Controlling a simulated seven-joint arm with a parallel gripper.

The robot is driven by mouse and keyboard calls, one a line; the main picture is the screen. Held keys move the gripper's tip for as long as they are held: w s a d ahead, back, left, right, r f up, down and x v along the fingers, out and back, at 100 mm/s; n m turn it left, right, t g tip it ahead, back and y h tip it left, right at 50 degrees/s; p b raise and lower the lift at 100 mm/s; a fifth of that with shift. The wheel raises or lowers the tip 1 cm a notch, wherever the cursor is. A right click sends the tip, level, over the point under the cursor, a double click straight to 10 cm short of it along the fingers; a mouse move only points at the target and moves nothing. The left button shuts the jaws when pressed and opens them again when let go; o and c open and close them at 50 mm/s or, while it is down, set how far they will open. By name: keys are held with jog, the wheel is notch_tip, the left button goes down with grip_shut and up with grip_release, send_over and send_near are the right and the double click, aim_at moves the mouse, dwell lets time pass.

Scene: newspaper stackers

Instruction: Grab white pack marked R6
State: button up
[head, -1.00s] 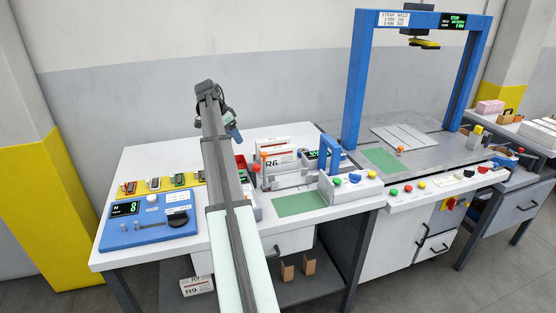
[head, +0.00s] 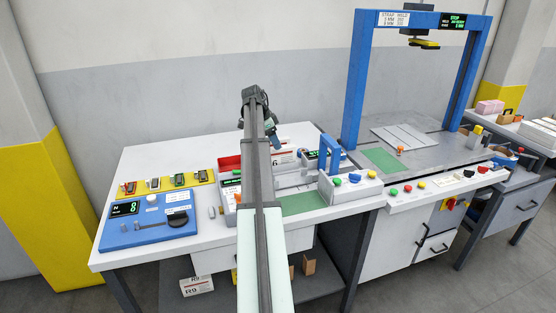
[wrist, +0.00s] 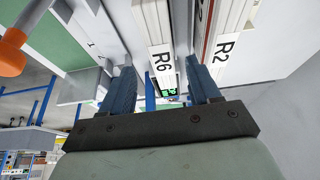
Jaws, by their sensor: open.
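The white pack marked R6 (wrist: 158,35) shows its narrow labelled side in the wrist view, between the two blue fingers of my gripper (wrist: 163,78). The fingers are open, with a gap on both sides of the pack; I cannot tell how far they reach along it. A second white pack marked R2 (wrist: 228,40) stands to the right, beyond the right finger. In the head view the R6 pack (head: 286,155) is partly hidden behind my arm, and my gripper (head: 274,140) is just above and behind that arm, near the pack.
An orange-tipped post (wrist: 12,52) shows at the wrist view's left edge. In the head view, a blue scale (head: 150,225) stands left, a green mat (head: 302,203) and button box (head: 352,185) right. A blue strapping frame (head: 355,80) stands at the right.

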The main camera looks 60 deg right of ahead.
aim_at(280, 153)
jog(key=shift+x, duration=3.5)
jog(key=shift+w+f, duration=0.1)
jog(key=shift+f, duration=0.15)
grip_shut()
